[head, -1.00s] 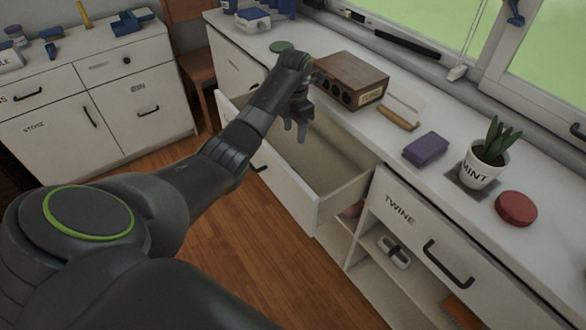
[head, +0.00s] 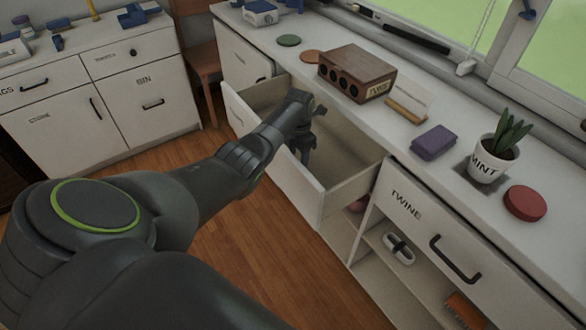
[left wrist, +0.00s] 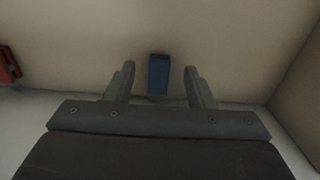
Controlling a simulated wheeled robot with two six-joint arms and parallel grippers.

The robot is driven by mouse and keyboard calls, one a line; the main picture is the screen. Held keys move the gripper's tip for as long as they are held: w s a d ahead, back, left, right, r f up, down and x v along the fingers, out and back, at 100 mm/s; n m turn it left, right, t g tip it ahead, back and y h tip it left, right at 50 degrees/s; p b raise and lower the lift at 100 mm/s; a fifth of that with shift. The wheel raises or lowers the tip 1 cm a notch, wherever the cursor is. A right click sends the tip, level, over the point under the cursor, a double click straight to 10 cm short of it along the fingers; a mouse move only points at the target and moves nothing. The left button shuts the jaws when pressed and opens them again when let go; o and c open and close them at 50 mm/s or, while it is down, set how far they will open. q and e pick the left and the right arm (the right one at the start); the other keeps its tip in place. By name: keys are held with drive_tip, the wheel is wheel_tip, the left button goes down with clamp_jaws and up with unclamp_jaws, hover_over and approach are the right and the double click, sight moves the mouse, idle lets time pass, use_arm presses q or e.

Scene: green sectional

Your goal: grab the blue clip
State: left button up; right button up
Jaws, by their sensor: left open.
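The blue clip (left wrist: 158,74) shows in the left wrist view as a small upright-looking blue block in a pale drawer. It lies between the two fingers of my left gripper (left wrist: 159,84), which are open and show a gap on each side of it. In the head view my left gripper (head: 303,150) reaches down into the open drawer (head: 347,190). The clip is hidden there behind the arm and the drawer front. My right gripper is in neither view.
A red object (left wrist: 8,66) is at the left edge of the wrist view. The counter above holds a wooden box (head: 352,74), a purple block (head: 433,142), a plant pot (head: 484,165) and a red disc (head: 525,203). The drawer walls surround the gripper.

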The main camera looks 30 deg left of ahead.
use_arm(q)
drive_tip(key=shift+f, duration=1.15)
drive_tip(key=c, duration=1.1)
drive_tip(key=shift+o, duration=0.2)
drive_tip(key=shift+r, duration=0.15)
